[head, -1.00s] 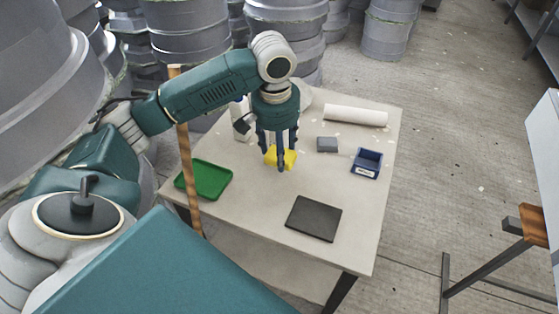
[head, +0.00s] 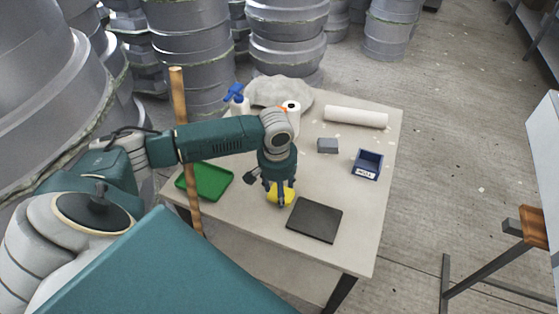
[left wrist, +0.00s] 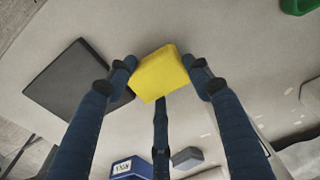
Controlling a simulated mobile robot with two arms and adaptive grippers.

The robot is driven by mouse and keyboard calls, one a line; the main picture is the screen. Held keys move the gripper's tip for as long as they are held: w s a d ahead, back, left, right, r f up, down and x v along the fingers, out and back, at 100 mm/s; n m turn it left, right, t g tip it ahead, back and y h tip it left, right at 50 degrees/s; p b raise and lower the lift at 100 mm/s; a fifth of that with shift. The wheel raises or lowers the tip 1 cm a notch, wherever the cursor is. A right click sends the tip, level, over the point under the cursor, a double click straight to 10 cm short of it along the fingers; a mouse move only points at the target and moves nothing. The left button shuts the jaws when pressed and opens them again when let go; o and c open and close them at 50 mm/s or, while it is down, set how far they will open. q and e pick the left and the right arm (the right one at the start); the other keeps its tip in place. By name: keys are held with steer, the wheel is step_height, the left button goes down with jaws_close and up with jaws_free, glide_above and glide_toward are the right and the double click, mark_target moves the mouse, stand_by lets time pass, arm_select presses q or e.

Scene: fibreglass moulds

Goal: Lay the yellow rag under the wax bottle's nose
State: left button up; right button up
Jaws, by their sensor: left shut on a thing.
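The yellow rag (head: 287,195) looks like a small folded block. My left gripper (head: 279,200) is shut on it, left of the dark square pad; its height over the table is hard to tell. In the left wrist view the rag (left wrist: 158,75) sits between the fingertips (left wrist: 160,78). A white bottle-like thing (head: 294,116) with an orange and dark top stands behind my arm, its lower part hidden. A white spray bottle (head: 240,104) with a blue head stands left of it. I cannot tell for sure which is the wax bottle. My right gripper is not in view.
The table (head: 340,240) also holds a green tray (head: 208,181), dark pad (head: 314,220), grey block (head: 327,145), blue bin (head: 367,164), white roll (head: 356,117) and pale heap (head: 270,90). A wooden pole (head: 180,110) rises at the left. Table between pad and bin is clear.

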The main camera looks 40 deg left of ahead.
arm_select(q)
steer(key=o, duration=1.2)
steer(key=shift+f, duration=0.1)
